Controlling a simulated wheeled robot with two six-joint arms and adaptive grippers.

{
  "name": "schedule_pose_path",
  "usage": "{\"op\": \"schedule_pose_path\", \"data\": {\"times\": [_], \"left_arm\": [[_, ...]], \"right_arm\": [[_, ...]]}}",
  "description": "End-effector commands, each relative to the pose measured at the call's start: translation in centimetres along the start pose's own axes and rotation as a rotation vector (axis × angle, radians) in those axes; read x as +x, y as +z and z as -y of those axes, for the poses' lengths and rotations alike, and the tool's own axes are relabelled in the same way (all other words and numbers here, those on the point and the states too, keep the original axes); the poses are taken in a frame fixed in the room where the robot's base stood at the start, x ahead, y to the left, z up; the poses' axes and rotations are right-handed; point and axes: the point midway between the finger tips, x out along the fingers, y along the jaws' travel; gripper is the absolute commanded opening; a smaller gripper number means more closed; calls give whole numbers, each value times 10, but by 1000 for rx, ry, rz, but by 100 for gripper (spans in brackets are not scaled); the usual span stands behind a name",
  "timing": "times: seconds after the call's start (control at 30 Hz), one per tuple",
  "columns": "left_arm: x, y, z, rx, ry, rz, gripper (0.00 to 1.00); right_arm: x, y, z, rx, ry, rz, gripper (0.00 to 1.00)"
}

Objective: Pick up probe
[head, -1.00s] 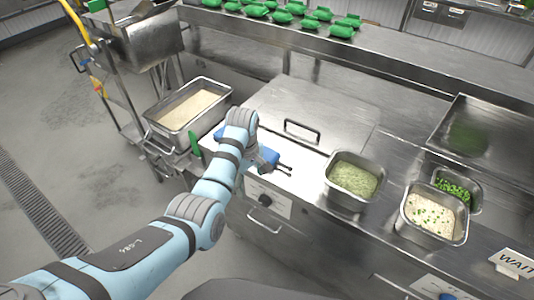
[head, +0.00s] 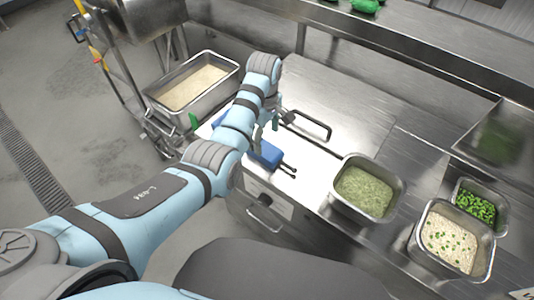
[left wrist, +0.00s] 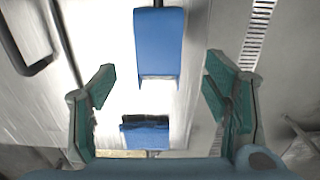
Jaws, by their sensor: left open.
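Two blue pieces lie on the steel counter (head: 345,112); I cannot tell for certain which is the probe. One blue piece (head: 265,154) has dark prongs pointing right. The other blue piece (head: 219,117) is partly hidden behind my left arm. My left gripper (head: 267,128) is just above and behind the pronged piece. In the left wrist view, my gripper's green-padded fingers (left wrist: 160,100) stand wide apart with nothing between them. A long blue block with a dark rod (left wrist: 158,45) shows beyond them, and a shorter blue piece (left wrist: 146,134) lies lower. My right gripper is not in view.
A dark lid handle (head: 308,125) stands near my left gripper. A pan of rice (head: 154,100) is at the left. A green-filled pan (head: 335,200), a pea pan (head: 458,188) and a rice-and-pea pan (head: 422,240) stand at the right. A raised shelf (head: 430,65) runs along the back.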

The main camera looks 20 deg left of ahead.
Motion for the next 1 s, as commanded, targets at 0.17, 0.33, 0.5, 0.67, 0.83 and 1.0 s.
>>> {"op": "schedule_pose_path", "data": {"times": [0.17,0.33,0.5,0.67,0.83,1.0], "left_arm": [[24,1,0,-1,-2,1,70],[58,8,2,-4,-2,1,70],[70,7,3,-5,0,0,70],[69,7,3,-5,0,0,65],[69,7,3,-5,0,0,38],[69,7,3,-5,0,0,18]], "right_arm": [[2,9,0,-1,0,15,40],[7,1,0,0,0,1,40],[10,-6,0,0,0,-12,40],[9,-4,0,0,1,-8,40],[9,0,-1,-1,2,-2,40],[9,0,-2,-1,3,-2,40]]}}
